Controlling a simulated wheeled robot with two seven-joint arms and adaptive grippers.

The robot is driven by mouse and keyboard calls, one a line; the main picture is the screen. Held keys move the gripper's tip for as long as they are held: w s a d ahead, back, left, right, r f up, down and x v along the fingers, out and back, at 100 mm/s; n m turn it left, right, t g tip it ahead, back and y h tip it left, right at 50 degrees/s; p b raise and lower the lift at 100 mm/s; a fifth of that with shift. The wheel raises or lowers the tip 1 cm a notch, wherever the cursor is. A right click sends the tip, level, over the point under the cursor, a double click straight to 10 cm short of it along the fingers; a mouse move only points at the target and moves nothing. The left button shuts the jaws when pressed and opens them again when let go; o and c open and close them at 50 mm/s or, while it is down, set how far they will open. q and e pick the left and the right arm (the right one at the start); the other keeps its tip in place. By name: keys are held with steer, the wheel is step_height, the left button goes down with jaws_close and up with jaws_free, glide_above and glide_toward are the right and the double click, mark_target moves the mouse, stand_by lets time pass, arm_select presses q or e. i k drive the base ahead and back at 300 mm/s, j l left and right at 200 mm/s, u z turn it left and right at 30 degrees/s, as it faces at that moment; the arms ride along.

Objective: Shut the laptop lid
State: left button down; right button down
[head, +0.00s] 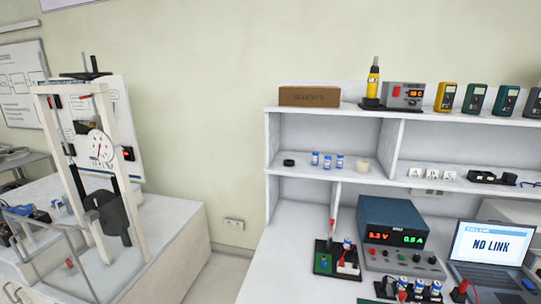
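The laptop (489,270) stands open on the bench at the lower right of the head view. Its lid is raised, and the lit screen (492,245) reads "NO LINK". The keyboard half lies in front of the lid and is partly cut off by the picture's edge. Neither my left nor my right gripper shows in this view.
A blue power supply (392,222) stands just left of the laptop, with small cells and red leads in front of it. A shelf unit (330,139) rises behind. A separate bench with a gauge frame (100,148) is at the left, across a gap.

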mark_target(491, 242)
steer(key=z, duration=1.85)
steer(key=i+l+z, duration=0.35)
steer(key=i+l, duration=0.15)
steer(key=i+l+z, duration=0.3)
steer(key=i, duration=0.25)
steer(key=l, duration=0.1)
